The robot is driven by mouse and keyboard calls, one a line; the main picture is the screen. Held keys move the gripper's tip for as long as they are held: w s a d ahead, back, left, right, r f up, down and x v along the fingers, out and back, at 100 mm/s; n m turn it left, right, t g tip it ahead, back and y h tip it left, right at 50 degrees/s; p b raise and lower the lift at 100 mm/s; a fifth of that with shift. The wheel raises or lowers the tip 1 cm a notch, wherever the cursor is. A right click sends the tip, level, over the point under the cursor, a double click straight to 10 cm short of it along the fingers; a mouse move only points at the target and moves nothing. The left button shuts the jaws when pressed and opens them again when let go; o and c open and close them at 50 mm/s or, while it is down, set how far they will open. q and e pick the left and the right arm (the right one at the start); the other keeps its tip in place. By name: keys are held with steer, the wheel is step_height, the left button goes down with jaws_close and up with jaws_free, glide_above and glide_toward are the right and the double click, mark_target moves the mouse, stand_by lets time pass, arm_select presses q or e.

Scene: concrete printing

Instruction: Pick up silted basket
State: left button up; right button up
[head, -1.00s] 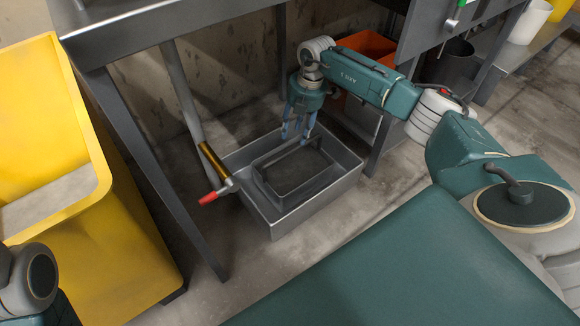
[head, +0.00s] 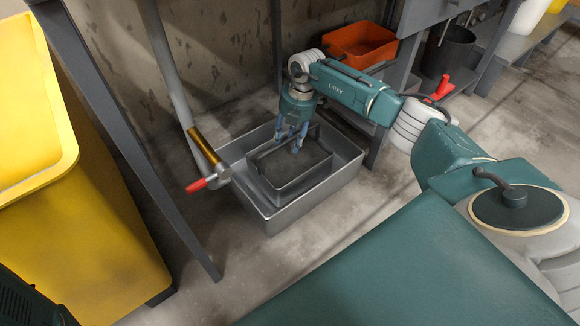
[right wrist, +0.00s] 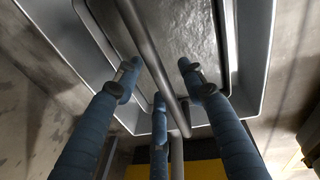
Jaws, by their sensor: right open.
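The silted basket (head: 290,189) is a dark grey rectangular tub with a grey, silty inside. In the right wrist view the fingers (right wrist: 160,85) are open around a metal bar (right wrist: 150,60), which looks like the basket's handle. The bar passes between them, and I cannot tell whether they touch it. The wet grey silt (right wrist: 185,40) shows beyond. My left gripper is out of view.
A brass pipe with a red-handled valve (head: 207,150) stands at the trough's left corner. A bench leg (head: 165,205) and a yellow bin (head: 75,210) are at left. An orange bin (head: 360,43) and a dark bucket (head: 449,53) are behind. Floor in front is clear.

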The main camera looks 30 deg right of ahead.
jaws_close()
steer(key=shift+d, duration=0.1)
stand_by(0.3)
steer(key=shift+r, duration=0.2)
